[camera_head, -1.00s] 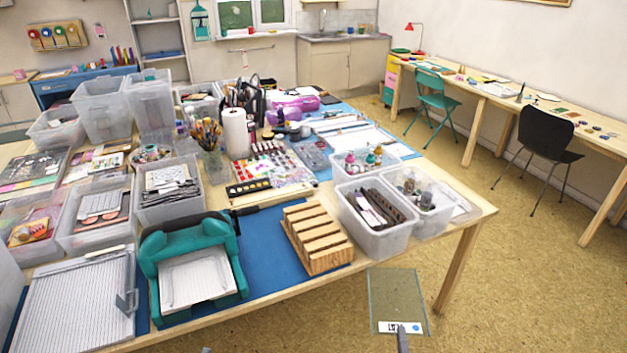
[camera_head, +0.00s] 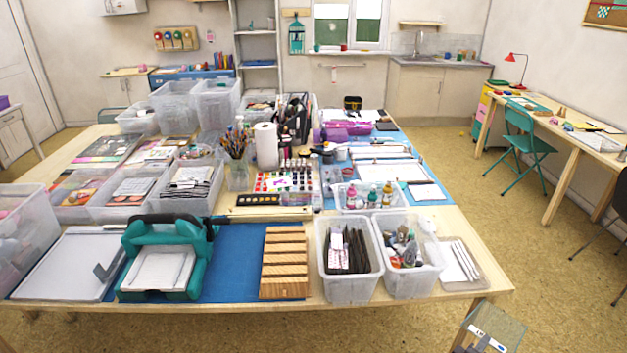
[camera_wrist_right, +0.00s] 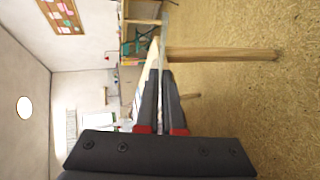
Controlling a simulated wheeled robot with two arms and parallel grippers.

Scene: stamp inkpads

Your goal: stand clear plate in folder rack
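The clear plate (camera_head: 497,326) is a thin see-through sheet with a white label, held off the table's front right corner, low in the head view. My right gripper is shut on it; in the wrist view its two dark fingers (camera_wrist_right: 165,74) close on the plate, which shows edge-on (camera_wrist_right: 163,45). The folder rack (camera_head: 285,262) is a wooden block with several slots, standing on the blue mat at the table's front. Its slots look empty. The plate is apart from the rack, to its right and lower. My left gripper is not in view.
Clear bins (camera_head: 350,287) of supplies stand right of the rack, between it and the plate. A teal die-cutting machine (camera_head: 163,257) stands left of it, with bare blue mat (camera_head: 233,262) between. The table's front edge (camera_head: 400,303) is near the plate.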

